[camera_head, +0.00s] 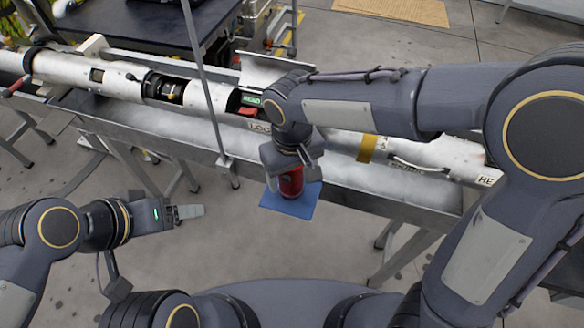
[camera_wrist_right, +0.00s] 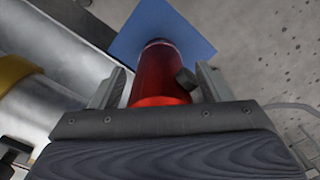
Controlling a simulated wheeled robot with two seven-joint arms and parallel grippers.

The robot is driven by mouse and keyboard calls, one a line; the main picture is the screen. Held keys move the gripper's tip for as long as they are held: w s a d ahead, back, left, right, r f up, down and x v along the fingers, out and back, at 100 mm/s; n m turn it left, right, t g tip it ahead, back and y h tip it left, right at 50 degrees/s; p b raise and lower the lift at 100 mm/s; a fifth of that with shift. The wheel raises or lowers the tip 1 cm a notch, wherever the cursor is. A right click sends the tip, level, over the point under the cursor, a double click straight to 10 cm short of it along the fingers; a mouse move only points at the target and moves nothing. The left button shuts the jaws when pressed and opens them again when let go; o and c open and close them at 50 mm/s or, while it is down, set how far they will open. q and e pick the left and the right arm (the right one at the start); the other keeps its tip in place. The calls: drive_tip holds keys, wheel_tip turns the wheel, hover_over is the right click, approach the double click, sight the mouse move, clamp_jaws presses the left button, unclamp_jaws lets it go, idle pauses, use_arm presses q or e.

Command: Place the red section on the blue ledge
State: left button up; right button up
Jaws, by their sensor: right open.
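The red section (camera_head: 291,184) is a red cylinder that appears to stand upright on the blue ledge (camera_head: 300,208), a flat blue plate at the bench's front edge. My right gripper (camera_head: 292,160) is above the red section and hides its top. In the right wrist view, the red section (camera_wrist_right: 162,72) lies between the two spread fingers of my right gripper (camera_wrist_right: 160,88), with the blue ledge (camera_wrist_right: 150,22) beyond it. A dark knob shows on the red section's side. My left gripper (camera_head: 188,212) is away to the left of the ledge and empty; its finger gap is unclear.
A long white tube (camera_head: 115,75) with open sections lies along the metal bench (camera_head: 190,132). A thin grey upright pole (camera_head: 203,75) stands in front of the tube. The floor (camera_head: 180,255) in front of the bench is clear around my left gripper.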

wheel_tip(320, 180, up, 12)
drive_tip(key=shift+r+p, duration=0.2)
drive_tip(key=shift+p, duration=0.15)
drive_tip(key=s+d+m+t+y, duration=0.1)
drive_tip(key=s+d+m+y, duration=0.25)
drive_tip(key=d, duration=1.05)
drive_tip(key=s+d+f+m+t, duration=0.3)
drive_tip(key=s+d+f, duration=0.3)
drive_tip(key=s, duration=0.2)
drive_tip(key=shift+s+d+t, duration=0.3)
drive_tip(key=shift+s+t, duration=0.05)
drive_tip(key=shift+t, duration=0.45)
drive_tip(key=shift+m, duration=0.25)
